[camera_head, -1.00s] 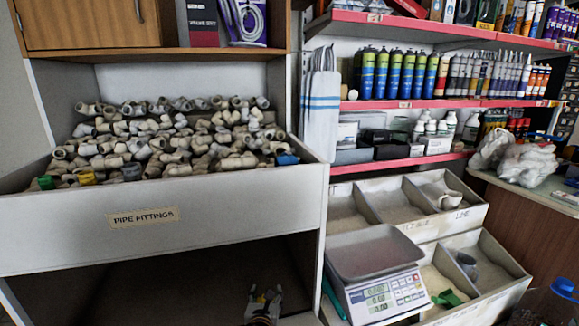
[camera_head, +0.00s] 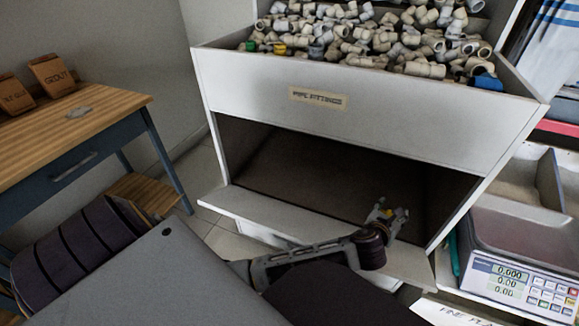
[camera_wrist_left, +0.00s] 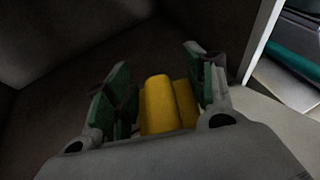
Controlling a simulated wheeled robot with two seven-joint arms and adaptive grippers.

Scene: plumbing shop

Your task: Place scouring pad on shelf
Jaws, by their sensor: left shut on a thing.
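My left gripper (camera_head: 388,213) is at the mouth of the open lower compartment (camera_head: 290,170), under the pipe fittings bin. In the left wrist view, its two fingers (camera_wrist_left: 160,85) stand on either side of a yellow piece, which I take to be the scouring pad (camera_wrist_left: 160,105). The gripper is shut on it. Green surfaces show along both fingers; I cannot tell whether any belong to the pad. In the head view the pad is a small yellow patch, partly hidden by the fingers. My right gripper is out of view.
The fittings bin (camera_head: 395,118) overhangs the compartment. A pale ledge (camera_head: 255,207) runs along its front. A scale (camera_head: 505,240) stands at the right. A wooden-topped table (camera_head: 60,130) is at the left. The compartment looks empty and dark.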

